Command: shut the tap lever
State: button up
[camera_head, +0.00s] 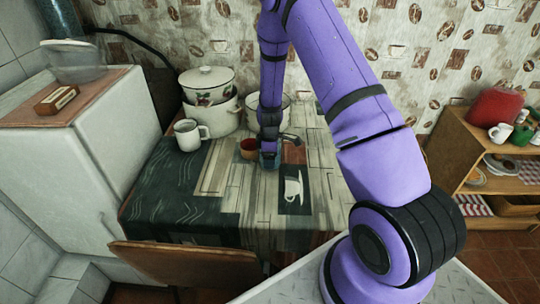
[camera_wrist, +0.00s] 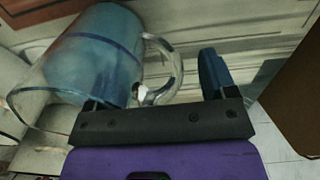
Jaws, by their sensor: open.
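I cannot make out a tap or a tap lever in either view. My gripper (camera_head: 269,162) points down close above the table, beside a small orange-brown cup (camera_head: 249,148). In the wrist view my gripper (camera_wrist: 165,78) is open, with a blue finger on the right. The other side is seen through or behind a clear glass mug (camera_wrist: 38,92). The mug's curved handle (camera_wrist: 177,72) shows in the space between the fingers. I cannot tell whether the gripper touches it.
The table (camera_head: 205,185) also bears a white mug (camera_head: 188,135), a lidded enamel pot (camera_head: 207,84) and a larger pot below it. A chair (camera_head: 185,264) stands at the front edge. A white fridge (camera_head: 90,150) is at left, a wooden shelf (camera_head: 455,160) at right. The table's front is fairly clear.

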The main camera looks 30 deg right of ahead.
grip_shut()
jog(key=shift+r, duration=0.15)
dwell(0.4)
